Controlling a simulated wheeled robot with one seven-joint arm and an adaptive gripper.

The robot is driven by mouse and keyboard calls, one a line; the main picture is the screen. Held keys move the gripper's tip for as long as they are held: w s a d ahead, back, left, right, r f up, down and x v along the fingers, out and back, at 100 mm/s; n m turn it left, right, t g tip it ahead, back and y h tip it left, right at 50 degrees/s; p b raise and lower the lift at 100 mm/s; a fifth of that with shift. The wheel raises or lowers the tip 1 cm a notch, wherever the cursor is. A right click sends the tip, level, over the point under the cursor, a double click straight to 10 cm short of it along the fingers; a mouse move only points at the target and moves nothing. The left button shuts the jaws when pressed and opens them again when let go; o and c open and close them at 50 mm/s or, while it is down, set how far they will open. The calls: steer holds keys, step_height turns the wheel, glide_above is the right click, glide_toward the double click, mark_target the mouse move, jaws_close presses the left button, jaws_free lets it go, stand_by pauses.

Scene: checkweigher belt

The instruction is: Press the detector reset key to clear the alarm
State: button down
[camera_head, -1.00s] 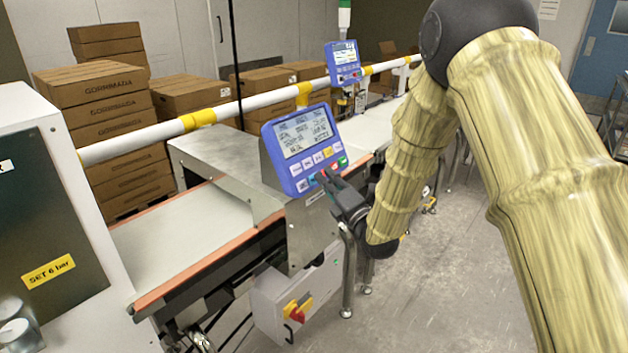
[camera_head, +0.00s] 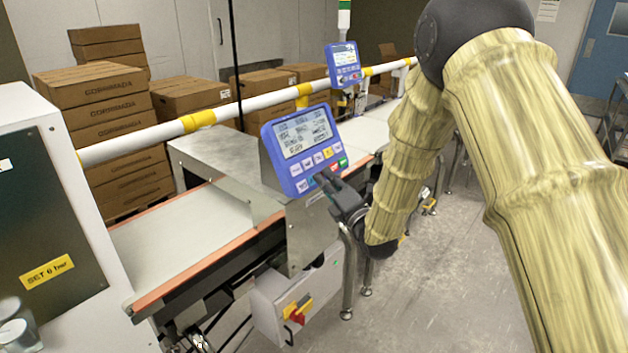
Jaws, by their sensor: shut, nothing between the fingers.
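The blue control panel (camera_head: 303,150) stands tilted on the steel housing of the belt machine, with a lit screen (camera_head: 304,132) above two rows of small keys (camera_head: 319,168). The keys are white, blue, yellow, red, green and teal; their labels are too small to read, so I cannot tell which is the reset key. My gripper (camera_head: 321,178) is shut and empty, its dark fingertips at the lower right of the panel. The tips cover part of the lower key row. I cannot tell whether they touch a key.
A second blue panel (camera_head: 343,63) stands farther back. A white rail with yellow bands (camera_head: 199,119) runs behind the belt (camera_head: 190,235). A grey box with a red and yellow switch (camera_head: 297,310) hangs below. Stacked cartons (camera_head: 105,110) stand behind. Floor at right is open.

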steer(key=shift+s+d, duration=0.1)
steer(key=shift+s+d+r, duration=0.35)
steer(key=shift+d+r, duration=0.05)
steer(key=shift+d, duration=0.05)
steer(key=shift+s+d+r+b, duration=0.15)
steer(key=shift+s+d+r, duration=0.25)
steer(key=shift+d, duration=0.2)
steer(key=shift+s+d+r+b, duration=0.1)
steer(key=shift+s+d+r, duration=0.3)
steer(key=shift+d, duration=0.2)
steer(key=shift+s+d+r+b, duration=0.15)
steer(key=shift+s+d+r, duration=0.15)
steer(key=shift+s+d, duration=0.25)
steer(key=shift+d, duration=0.15)
steer(key=s+d+r, duration=0.2)
steer(key=s+d, duration=0.1)
steer(key=d, duration=0.1)
steer(key=shift+r, duration=0.4)
